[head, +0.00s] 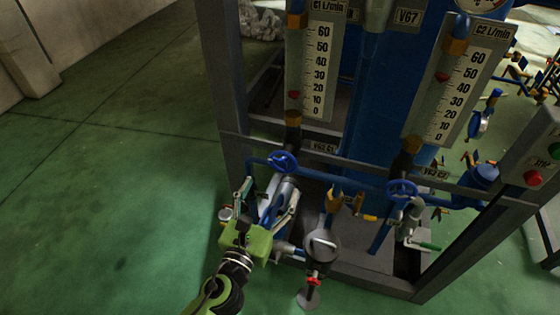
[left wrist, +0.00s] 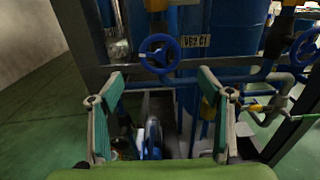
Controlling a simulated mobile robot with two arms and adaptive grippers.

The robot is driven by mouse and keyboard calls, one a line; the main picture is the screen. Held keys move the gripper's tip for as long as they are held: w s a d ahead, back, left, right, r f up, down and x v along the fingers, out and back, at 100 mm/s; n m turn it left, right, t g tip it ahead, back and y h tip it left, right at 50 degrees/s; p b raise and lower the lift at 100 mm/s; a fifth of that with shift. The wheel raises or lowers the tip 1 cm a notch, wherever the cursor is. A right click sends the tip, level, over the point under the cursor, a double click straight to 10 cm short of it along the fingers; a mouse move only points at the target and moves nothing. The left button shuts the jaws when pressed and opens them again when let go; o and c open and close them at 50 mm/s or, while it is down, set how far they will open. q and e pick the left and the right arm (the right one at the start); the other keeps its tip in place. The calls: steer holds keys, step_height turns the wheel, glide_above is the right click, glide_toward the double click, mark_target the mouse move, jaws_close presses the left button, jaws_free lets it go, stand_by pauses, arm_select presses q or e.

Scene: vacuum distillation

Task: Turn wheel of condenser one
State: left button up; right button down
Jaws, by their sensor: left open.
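The wheel of condenser one is a small blue handwheel (head: 282,162) on a blue pipe below the C1 flow scale (head: 316,68). In the left wrist view the blue wheel (left wrist: 159,54) shows above and between my fingers, in front of the frame. My left gripper (head: 271,190) is open and empty, just below the wheel, with its fingers spread to either side. It does not touch the wheel as far as I can see. The fingers also show in the left wrist view (left wrist: 160,92). My right gripper is not in view.
A second blue handwheel (head: 402,190) sits to the right under the C2 scale (head: 462,83). A grey frame post (head: 222,90) stands left of the wheel and a frame bar crosses behind it. A round gauge (head: 321,245) is right of my gripper. The green floor (head: 110,180) at left is clear.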

mark_target(282, 165)
arm_select(q)
steer(key=x, duration=1)
steer(key=shift+f+p, duration=0.1)
steer(key=shift+p, duration=0.3)
steer(key=c, duration=1.2)
